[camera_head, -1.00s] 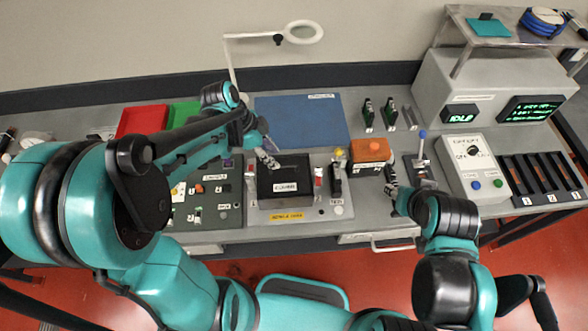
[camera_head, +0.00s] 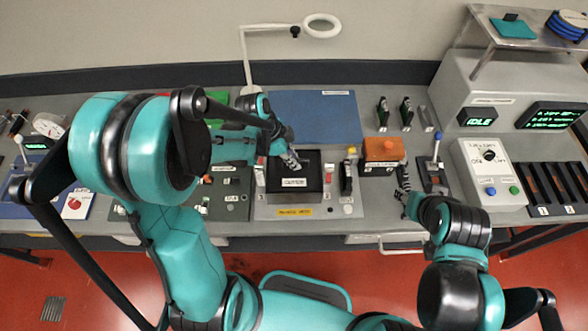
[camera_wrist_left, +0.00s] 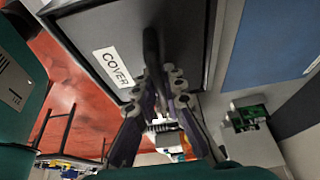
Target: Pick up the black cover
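The black cover (camera_head: 312,186) is a box-like lid with a white "COVER" label, seated on the grey fixture in the middle of the bench. Its label and a dark upright handle (camera_wrist_left: 152,45) show in the left wrist view. My left gripper (camera_head: 291,160) is over the cover's far side. In the left wrist view its fingertips (camera_wrist_left: 160,78) lie close to either side of the handle's lower end; whether they press on it I cannot tell. My right gripper (camera_head: 404,188) hangs near the front of the bench, right of the cover, with nothing seen in it.
Red-and-white parts (camera_head: 260,177) stand left of the cover and a dark switch-like part (camera_head: 346,178) stands right of it. An orange block (camera_head: 384,150) and an upright lever (camera_head: 437,147) are further right. A blue mat (camera_head: 315,115) behind is clear.

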